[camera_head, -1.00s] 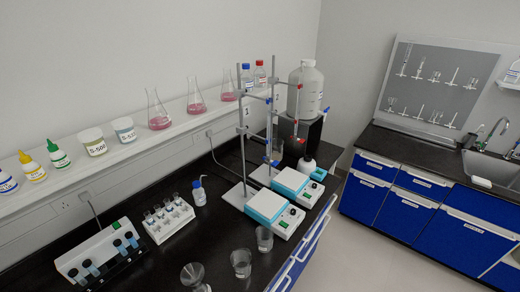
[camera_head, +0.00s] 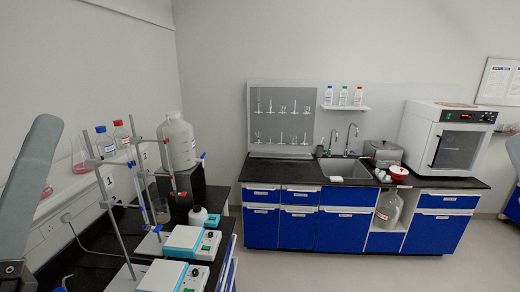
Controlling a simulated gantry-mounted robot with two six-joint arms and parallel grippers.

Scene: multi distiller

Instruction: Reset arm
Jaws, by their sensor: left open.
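My left arm (camera_head: 32,180) comes in at the left edge of the head view as a large grey link close to the camera. My left gripper (camera_head: 14,272) shows only as a dark part at the lower left corner, largely cut off by the frame. It is open, and I see nothing held in it. It is in front of the black bench, left of the stands.
Metal stands (camera_head: 107,200) and hotplates (camera_head: 183,240) occupy the left bench, with a large white jug (camera_head: 178,143) behind. Across the room are blue cabinets (camera_head: 345,222), a sink (camera_head: 345,170) and a white oven (camera_head: 447,138). The floor (camera_head: 330,270) between is clear.

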